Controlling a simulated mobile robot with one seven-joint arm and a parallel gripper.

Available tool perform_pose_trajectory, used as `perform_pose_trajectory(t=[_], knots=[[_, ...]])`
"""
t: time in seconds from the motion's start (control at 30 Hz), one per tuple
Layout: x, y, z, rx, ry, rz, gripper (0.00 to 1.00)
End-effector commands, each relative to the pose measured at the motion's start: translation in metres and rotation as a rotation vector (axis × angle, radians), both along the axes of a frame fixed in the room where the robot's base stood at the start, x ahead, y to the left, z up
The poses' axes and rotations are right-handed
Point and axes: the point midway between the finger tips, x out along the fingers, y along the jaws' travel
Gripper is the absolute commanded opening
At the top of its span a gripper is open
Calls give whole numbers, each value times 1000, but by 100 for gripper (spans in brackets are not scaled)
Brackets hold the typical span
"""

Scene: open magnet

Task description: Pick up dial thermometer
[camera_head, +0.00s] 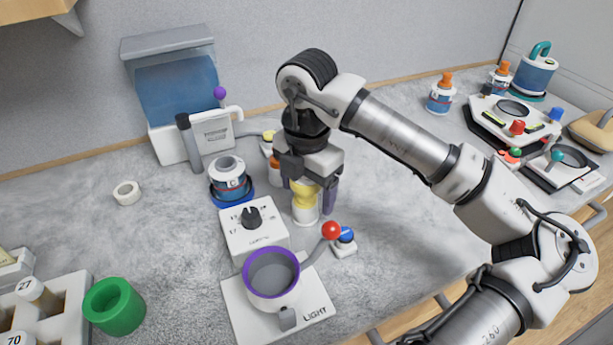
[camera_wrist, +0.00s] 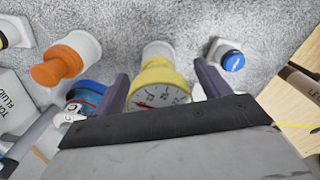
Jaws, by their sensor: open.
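The dial thermometer (camera_wrist: 160,94) has a yellow rim, a white face with numbers and a red needle. It stands on a pale base on the grey counter. In the head view the thermometer (camera_head: 305,203) is below my gripper (camera_head: 307,187), its top partly hidden by the gripper. In the wrist view my gripper (camera_wrist: 160,88) is open, one dark purple finger on each side of the yellow dial. A gap shows between the fingers and the dial; I cannot tell how deep the fingers reach around it.
An orange-capped bottle (camera_wrist: 62,62) stands left of the thermometer in the wrist view. A blue button (camera_head: 346,235) and a red-knobbed lever (camera_head: 331,231) are close by. The white dial box (camera_head: 250,232) and purple-rimmed cup (camera_head: 272,272) stand left and in front.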

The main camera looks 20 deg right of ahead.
Motion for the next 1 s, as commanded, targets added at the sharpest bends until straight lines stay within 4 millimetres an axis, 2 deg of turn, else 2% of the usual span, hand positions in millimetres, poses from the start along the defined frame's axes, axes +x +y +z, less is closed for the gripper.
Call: perform_pose_trajectory(t=[0.2, 0.23, 0.6, 0.87, 1.0], knots=[[0, 0, -1, -1, 0, 0, 76], [0, 0, -1, -1, 0, 0, 73], [0, 0, -1, 0, 0, 0, 25], [0, 0, 0, 0, -1, 0, 24], [2, -1, 9, 0, -1, 2, 24]])
